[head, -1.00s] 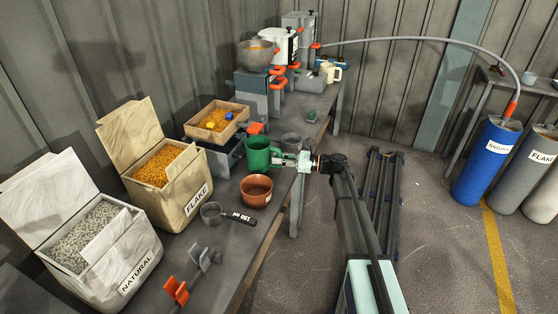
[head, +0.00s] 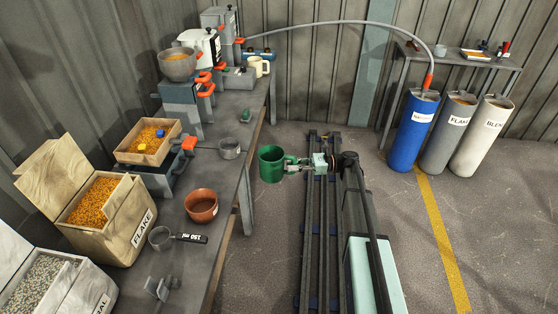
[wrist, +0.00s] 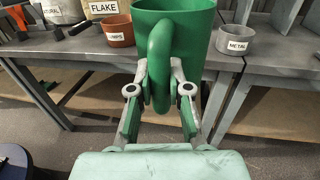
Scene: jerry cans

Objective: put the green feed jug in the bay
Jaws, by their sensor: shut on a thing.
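The green feed jug (head: 270,163) hangs upright in the air over the floor, just right of the bench edge. My gripper (head: 299,164) is shut on its handle from the right. In the wrist view the jug (wrist: 193,50) stands large in the middle, and the fingers of my gripper (wrist: 160,88) close on both sides of the green handle. The jug is clear of the bench. The jug's inside is dark and its contents cannot be told. No place marked as the bay can be made out.
On the bench (head: 222,188) stand a brown pot (head: 201,206), a grey pot (head: 230,149), a measuring scoop (head: 161,238), a wooden tray (head: 148,142) and feed boxes. Blue, grey and white cylinders (head: 413,130) stand at right by a side table (head: 460,60).

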